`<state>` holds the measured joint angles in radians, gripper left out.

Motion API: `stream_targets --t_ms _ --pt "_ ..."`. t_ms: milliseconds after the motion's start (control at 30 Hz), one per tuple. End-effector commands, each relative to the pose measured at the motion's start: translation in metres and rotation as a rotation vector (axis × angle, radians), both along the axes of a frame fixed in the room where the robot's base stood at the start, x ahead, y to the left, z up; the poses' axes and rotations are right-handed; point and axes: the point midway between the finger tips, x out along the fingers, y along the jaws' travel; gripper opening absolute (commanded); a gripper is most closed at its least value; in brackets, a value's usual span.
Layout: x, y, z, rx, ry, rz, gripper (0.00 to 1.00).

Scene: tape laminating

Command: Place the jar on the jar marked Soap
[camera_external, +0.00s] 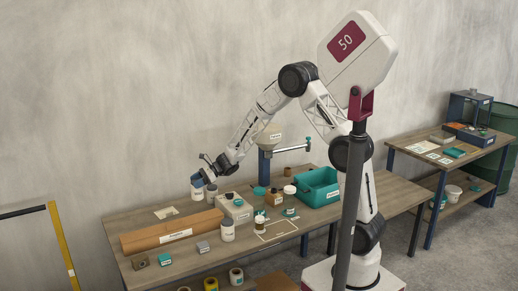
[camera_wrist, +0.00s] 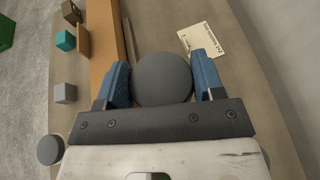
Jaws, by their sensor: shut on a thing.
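My gripper (camera_external: 204,179) is shut on a white jar (camera_external: 196,191) over the far left part of the table. In the wrist view the held jar's dark round lid (camera_wrist: 163,79) sits between the two blue fingers. The jar looks upright and raised, but its exact height is unclear. A second white jar (camera_external: 228,232) with a dark lid stands on the table, nearer and to the right of my gripper. A dark round lid, probably its lid, shows at lower left in the wrist view (camera_wrist: 50,150). Its label is too small to read.
A long brown box (camera_external: 172,234) lies on the table between small blocks at front left and a paper card (camera_external: 166,212) behind. A white box (camera_external: 236,207), small containers and a teal bin (camera_external: 318,187) stand to the right.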

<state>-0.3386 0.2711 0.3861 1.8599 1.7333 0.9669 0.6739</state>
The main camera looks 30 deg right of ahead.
Motion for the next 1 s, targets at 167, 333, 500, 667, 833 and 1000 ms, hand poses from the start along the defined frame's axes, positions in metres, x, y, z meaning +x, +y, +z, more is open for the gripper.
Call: stream_targets --t_ms 167,333,500,667,833,1000 --pt "-0.018 -0.007 0.007 0.0 -0.001 0.008 0.31" --pt "-0.044 -0.017 0.017 0.0 -0.001 0.019 0.31" --pt "-0.076 -0.028 0.026 -0.001 -0.002 0.032 0.31" --pt "-0.106 -0.04 0.035 -0.003 -0.003 0.046 0.31" --pt "-0.139 -0.051 0.041 -0.002 -0.002 0.059 0.31" --pt "-0.173 -0.063 0.047 -0.002 -0.001 0.073 0.31"
